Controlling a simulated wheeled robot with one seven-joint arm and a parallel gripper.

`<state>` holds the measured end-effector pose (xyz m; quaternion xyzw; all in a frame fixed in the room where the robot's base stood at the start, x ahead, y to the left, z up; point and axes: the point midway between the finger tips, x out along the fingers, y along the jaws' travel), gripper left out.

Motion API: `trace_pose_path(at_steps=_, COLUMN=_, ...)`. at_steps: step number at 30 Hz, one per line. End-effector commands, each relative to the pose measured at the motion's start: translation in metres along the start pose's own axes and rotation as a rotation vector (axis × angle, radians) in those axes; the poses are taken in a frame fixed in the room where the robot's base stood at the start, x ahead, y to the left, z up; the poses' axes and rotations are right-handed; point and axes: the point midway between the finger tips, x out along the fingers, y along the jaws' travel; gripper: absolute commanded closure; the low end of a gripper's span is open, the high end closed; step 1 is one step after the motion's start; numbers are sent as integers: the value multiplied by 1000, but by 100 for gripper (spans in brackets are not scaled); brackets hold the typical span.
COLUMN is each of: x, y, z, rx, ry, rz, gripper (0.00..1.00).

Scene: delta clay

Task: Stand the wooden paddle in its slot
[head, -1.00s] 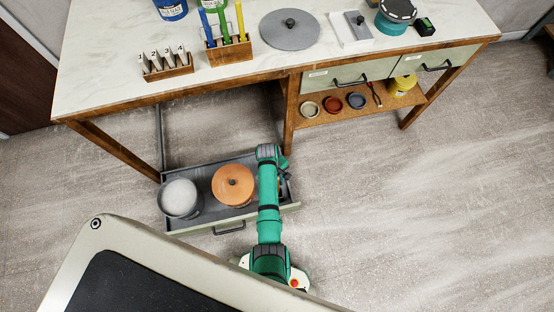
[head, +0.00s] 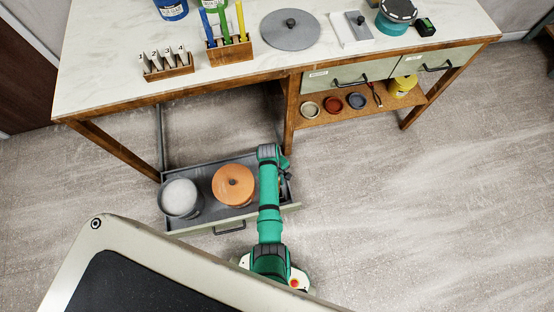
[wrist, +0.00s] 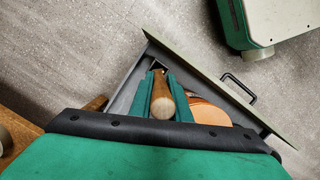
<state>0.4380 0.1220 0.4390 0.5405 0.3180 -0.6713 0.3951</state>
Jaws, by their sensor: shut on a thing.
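A wooden piece with a rounded end, which looks like the paddle (wrist: 161,107), sits between the two green fingers of my gripper (wrist: 161,93) in the wrist view. My gripper is shut on it, over or in the right end of the open grey drawer (head: 247,161). In the head view my arm hides most of the paddle and fingers. The paddle's far end is hard to make out. I cannot tell for sure which place is its slot; a wooden holder (head: 229,55) with blue, green and yellow upright tools stands on the bench.
The drawer also holds a grey pot (head: 180,198) and an orange-lidded round pot (head: 233,185), the latter close to my gripper. The white bench top (head: 120,60) overhangs behind. A numbered rack (head: 167,68) and a grey disc (head: 290,30) stand on it. Floor to the right is clear.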

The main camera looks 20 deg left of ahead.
Motion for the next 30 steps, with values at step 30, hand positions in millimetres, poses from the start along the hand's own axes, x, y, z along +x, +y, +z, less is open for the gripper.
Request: trace_pose_path(at_steps=30, x=18, y=0, z=-4, rx=0, ry=0, rz=0, gripper=100)
